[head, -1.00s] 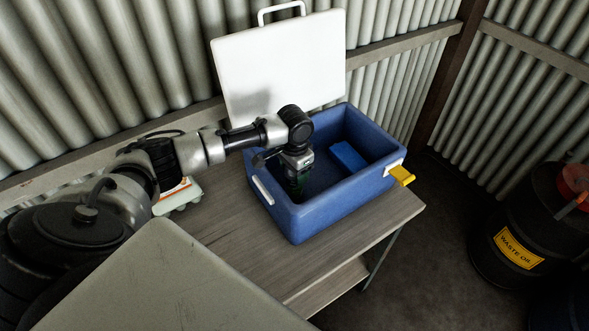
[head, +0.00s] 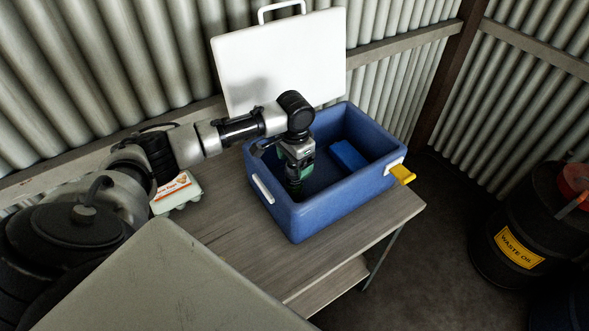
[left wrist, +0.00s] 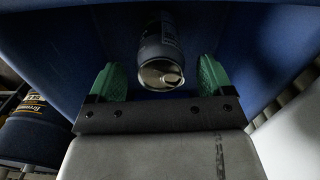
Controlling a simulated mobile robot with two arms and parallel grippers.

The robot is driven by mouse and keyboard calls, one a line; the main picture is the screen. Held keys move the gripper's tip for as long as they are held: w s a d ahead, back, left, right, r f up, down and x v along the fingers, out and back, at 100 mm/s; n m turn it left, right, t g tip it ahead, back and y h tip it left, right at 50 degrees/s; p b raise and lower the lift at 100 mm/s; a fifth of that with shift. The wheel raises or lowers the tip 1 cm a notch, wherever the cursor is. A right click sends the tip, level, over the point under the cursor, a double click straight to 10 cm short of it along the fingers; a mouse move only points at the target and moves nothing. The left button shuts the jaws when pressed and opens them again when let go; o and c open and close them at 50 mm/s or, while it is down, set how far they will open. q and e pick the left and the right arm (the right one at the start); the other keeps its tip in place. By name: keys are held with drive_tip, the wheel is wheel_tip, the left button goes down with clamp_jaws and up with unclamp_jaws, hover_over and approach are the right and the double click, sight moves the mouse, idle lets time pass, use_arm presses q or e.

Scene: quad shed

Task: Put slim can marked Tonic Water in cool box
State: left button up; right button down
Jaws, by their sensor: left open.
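The blue cool box (head: 292,222) stands open on the wooden table, its white lid raised behind it. My left gripper (head: 297,185) points down inside the left part of the box. In the left wrist view its two green fingers (left wrist: 160,82) are apart. A dark slim can (left wrist: 161,52) with a silver top is between and beyond the fingers, inside the blue box, with a gap on each side. Its label is too dark to read. The can is hidden in the head view. My right gripper is not in view.
A blue block (head: 348,156) lies in the right part of the box. An egg carton (head: 178,192) is left on the table (head: 330,250). A waste oil drum (head: 515,235) stands at right.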

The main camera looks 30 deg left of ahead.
use_arm(q)
wheel_tip(320, 180, up, 9)
drive_tip(key=shift+f+b, duration=0.1)
drive_tip(key=shift+b, duration=0.4)
